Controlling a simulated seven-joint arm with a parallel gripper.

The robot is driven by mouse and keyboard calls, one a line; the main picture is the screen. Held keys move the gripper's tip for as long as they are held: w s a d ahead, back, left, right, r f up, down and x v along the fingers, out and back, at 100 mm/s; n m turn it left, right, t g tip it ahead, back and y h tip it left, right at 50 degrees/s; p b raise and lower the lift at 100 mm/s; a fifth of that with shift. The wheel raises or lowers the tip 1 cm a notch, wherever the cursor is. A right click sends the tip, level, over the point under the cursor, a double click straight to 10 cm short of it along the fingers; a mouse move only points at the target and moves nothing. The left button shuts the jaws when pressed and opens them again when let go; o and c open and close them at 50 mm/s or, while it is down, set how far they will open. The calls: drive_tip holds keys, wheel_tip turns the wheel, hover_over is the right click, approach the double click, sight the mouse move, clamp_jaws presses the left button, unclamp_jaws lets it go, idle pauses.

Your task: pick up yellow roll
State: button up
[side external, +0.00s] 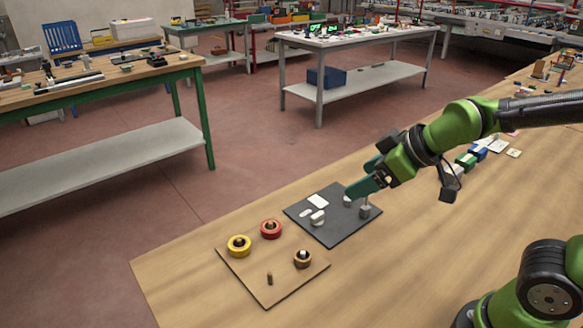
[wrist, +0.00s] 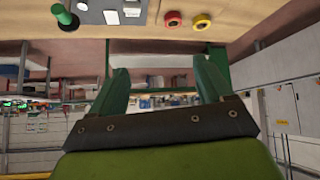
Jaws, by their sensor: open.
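The yellow roll (side external: 238,245) lies flat at the back left corner of a thin wooden board (side external: 265,292) on the table, with a dark peg in its middle. In the wrist view the yellow roll (wrist: 202,22) is near the top edge, right of centre. My gripper (side external: 362,180) is above the dark grey mat, to the right of the yellow roll and well apart from it. In the wrist view the two green fingers of my gripper (wrist: 161,78) are spread, with nothing between them.
A red roll (side external: 271,229) and a brown roll (side external: 303,259) sit by the yellow one, with a bare peg (side external: 269,279) in front. The dark grey mat (side external: 340,236) holds several small pale and metal pieces. The table's front left (side external: 180,285) is clear.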

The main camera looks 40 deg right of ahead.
sight(241, 244)
drive_tip(key=w+a+f+n+t, duration=0.1)
drive_tip(key=w+a+f+n, duration=0.2)
drive_tip(key=n, duration=0.5)
drive_tip(key=w+a+f+n+t, duration=0.1)
drive_tip(key=w+a+f+n, duration=0.2)
drive_tip(key=w+f+n, duration=0.2)
drive_tip(key=w+a+f+n+t, duration=0.1)
drive_tip(key=w+a+f+n, duration=0.2)
drive_tip(key=n, duration=0.8)
drive_tip(key=shift+w+f, duration=0.3)
drive_tip(key=shift+f, duration=0.4)
drive_tip(key=shift+w+f, duration=0.25)
drive_tip(key=shift+f, duration=0.4)
drive_tip(key=a+f+n+y, duration=0.1)
drive_tip(key=n, duration=0.3)
drive_tip(key=a+f+n+y, duration=0.1)
drive_tip(key=a+f+n, duration=0.1)
drive_tip(key=n, duration=0.2)
drive_tip(key=a+f+n+t+y, duration=0.1)
drive_tip(key=a+n, duration=0.1)
drive_tip(key=n, duration=0.1)
drive_tip(key=shift+s+a+f+n, duration=0.15)
drive_tip(key=shift+n, duration=0.25)
drive_tip(key=shift+a+f+n, duration=0.15)
drive_tip(key=shift+a+n, duration=0.05)
drive_tip(key=shift+n, duration=0.2)
drive_tip(key=x, duration=0.7)
drive_tip(key=shift+a, duration=0.1)
